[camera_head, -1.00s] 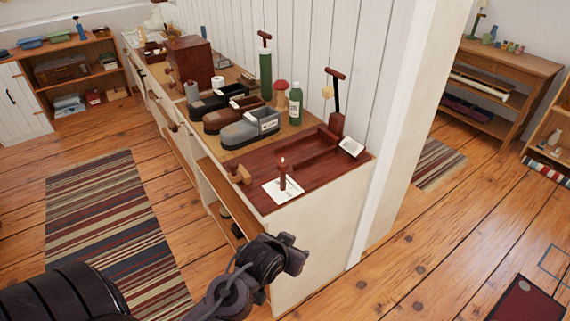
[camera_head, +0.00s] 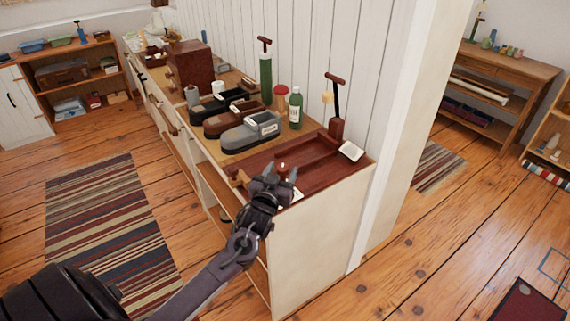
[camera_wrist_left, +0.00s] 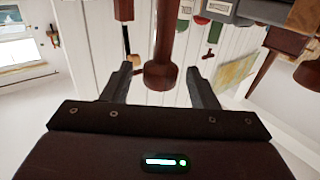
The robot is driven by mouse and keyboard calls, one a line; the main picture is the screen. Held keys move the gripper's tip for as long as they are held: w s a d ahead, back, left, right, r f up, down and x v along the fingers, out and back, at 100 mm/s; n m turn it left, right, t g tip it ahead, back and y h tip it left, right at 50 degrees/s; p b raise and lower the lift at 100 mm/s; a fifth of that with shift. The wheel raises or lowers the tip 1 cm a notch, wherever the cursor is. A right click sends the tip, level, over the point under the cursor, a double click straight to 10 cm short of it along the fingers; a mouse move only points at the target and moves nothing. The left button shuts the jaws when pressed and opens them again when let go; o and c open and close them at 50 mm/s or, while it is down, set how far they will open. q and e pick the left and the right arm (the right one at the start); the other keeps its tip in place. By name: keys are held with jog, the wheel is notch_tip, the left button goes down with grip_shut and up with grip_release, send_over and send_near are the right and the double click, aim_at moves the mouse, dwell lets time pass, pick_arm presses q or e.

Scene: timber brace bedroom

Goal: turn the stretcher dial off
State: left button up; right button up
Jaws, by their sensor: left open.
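A small dark red upright knob (camera_head: 283,166), which looks like the stretcher dial, stands at the near end of the counter on a white card (camera_head: 298,194). My left gripper (camera_head: 280,173) is open right at it and hides most of its lower part and much of the card. In the left wrist view a red-brown post with a rounded end (camera_wrist_left: 160,76) shows between the two open fingers of my left gripper (camera_wrist_left: 159,82), with gaps on both sides. No dial marking is readable. My right gripper is not in view.
A dark red tray (camera_head: 320,165) with a T-handled post (camera_head: 336,110) lies beside the knob. A grey shoe (camera_head: 248,134), other shoes and a green bottle (camera_head: 296,108) stand farther back. A wooden peg (camera_head: 240,178) is at the counter's left edge. The wall (camera_head: 345,60) bounds the right side.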

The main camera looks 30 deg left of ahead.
aim_at(285, 165)
pick_arm(q)
jog(key=shift+x, duration=1.7)
jog(key=c, duration=1)
